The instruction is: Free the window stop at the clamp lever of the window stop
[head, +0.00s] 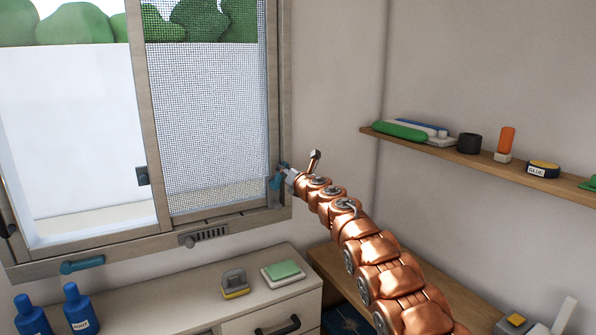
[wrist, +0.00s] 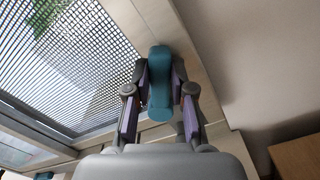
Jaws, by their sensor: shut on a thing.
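A teal lever (head: 274,181) sits at the right side of the window frame, low on the right jamb. It looks like the clamp lever of the window stop. My gripper (head: 284,174) is at it, reaching in from the right. In the wrist view the lever (wrist: 159,58) stands between the two fingers of my gripper (wrist: 160,82), which is shut on it. The fingers hide part of its sides, and the stop's body behind it cannot be made out.
The window frame (head: 137,110) has a mesh screen (head: 210,115) on its right half. Another teal handle (head: 82,265) is on the lower frame. Below stands a cabinet (head: 265,311) with bottles and sponges. A wall shelf (head: 455,151) with small items is at right.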

